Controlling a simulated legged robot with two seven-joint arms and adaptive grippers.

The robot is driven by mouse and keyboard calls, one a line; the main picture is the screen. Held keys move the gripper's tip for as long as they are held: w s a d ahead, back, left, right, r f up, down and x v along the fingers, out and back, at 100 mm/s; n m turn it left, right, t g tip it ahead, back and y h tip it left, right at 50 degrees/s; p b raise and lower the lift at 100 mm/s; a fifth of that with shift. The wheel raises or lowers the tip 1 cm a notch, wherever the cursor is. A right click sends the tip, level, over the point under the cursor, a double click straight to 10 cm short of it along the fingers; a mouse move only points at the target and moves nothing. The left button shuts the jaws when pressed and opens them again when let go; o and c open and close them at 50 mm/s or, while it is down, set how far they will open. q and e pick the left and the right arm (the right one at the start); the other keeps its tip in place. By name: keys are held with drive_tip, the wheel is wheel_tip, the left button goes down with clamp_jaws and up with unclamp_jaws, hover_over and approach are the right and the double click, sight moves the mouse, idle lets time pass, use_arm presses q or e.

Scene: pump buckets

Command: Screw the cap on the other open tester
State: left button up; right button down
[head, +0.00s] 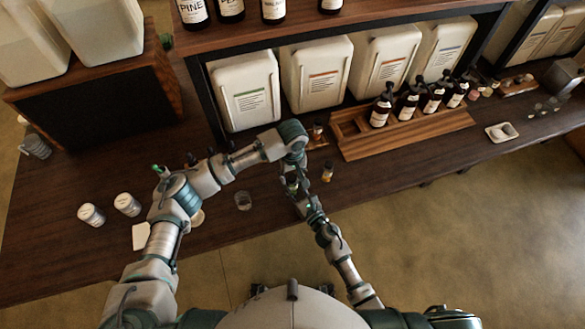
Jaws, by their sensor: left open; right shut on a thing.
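A small amber tester bottle (327,172) stands on the dark wooden counter, just right of my grippers. Another small amber bottle (318,131) stands farther back, beside my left wrist. Whether either has a cap is too small to tell. My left gripper (291,182) points down over the counter, open, below its bent wrist. My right gripper (302,197) reaches up from the front and is close to the left one; the two overlap in the view. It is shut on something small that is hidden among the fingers. I cannot tell if the grippers touch.
A wooden rack (405,136) with several dark pump bottles stands to the right. Large white canisters (246,92) line the back. A white dish (502,132) lies far right. The counter before the rack is clear.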

use_arm(q)
drive_tip(key=shift+f, duration=0.2)
clamp_jaws()
